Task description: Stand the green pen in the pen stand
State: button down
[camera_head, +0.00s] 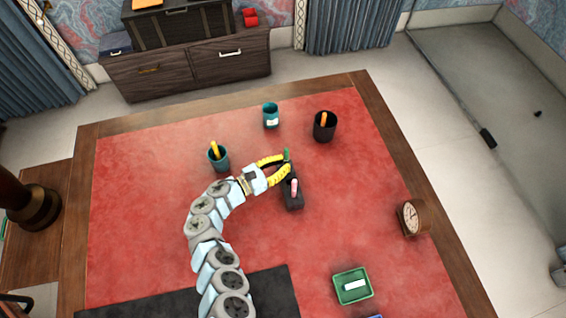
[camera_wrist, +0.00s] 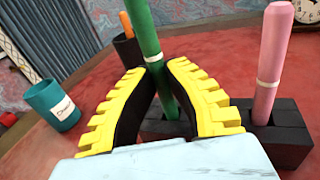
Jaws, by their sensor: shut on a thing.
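The green pen (camera_wrist: 144,30) stands nearly upright, slightly tilted, with a pale band. My gripper (camera_wrist: 168,75) is shut on it below that band. In the head view the green pen (camera_head: 287,154) shows as a short green tip at my gripper (camera_head: 287,169). A black block-shaped stand (camera_wrist: 276,142) lies just beyond the fingers, and a pink pen (camera_wrist: 272,55) stands in its right part. In the head view the stand (camera_head: 292,201) is below and right of the fingertips. The green pen's lower end meets the stand's left part; the fingers partly hide it, so I cannot tell how deep it sits.
Two teal cups (camera_head: 219,163) (camera_head: 270,121) and a black cup (camera_head: 325,132) stand on the red desk top. A round-faced clock (camera_head: 411,217) is at the right edge. A green tray (camera_head: 352,290) with a white item is near the front. The red middle-right is clear.

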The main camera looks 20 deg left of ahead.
jog(key=shift+f+b, duration=1.25)
jog(key=shift+f, duration=0.2)
jog(key=c, duration=1.1)
grip_release()
jog(key=shift+s+a, duration=0.45)
jog(key=shift+s, duration=0.05)
jog(key=v, duration=1)
jog(key=shift+s+a+r, duration=0.1)
jog(key=shift+s+a, duration=0.05)
jog(key=shift+s, duration=0.2)
jog(key=shift+r, duration=0.1)
